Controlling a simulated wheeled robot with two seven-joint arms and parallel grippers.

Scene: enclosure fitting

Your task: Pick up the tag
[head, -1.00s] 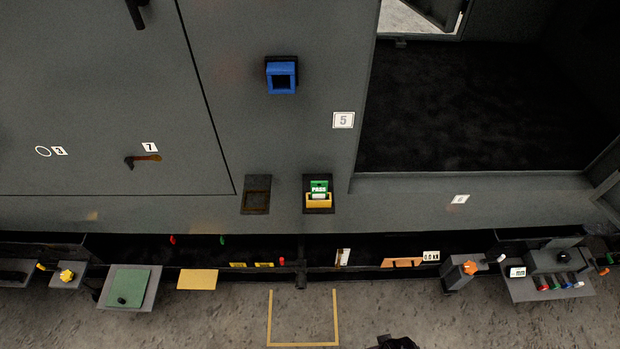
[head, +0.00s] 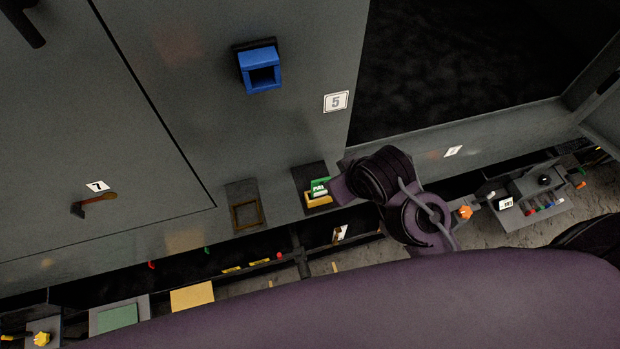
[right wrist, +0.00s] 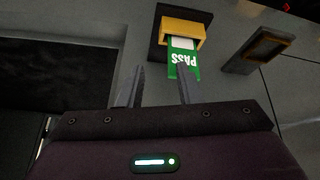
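The tag (head: 319,186) is green with a white part and the word PASS. It sits in a yellow holder (head: 318,200) on the grey wall panel. In the right wrist view the tag (right wrist: 183,62) sticks out of the yellow holder (right wrist: 182,30). My right gripper (right wrist: 160,70) is open and empty, its two fingers apart. The right-hand finger overlaps the tag's free end in the picture; I cannot tell whether it touches. The tag is not between the fingers. In the head view my right arm hides part of the holder's surroundings. My left gripper is not in view.
An empty brown-framed holder (head: 247,213) is mounted beside the tag's holder. A blue square socket (head: 261,70) sits higher on the panel. A dark opening (head: 440,60) lies to the right. Small shelves with knobs and coloured parts run below the panel.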

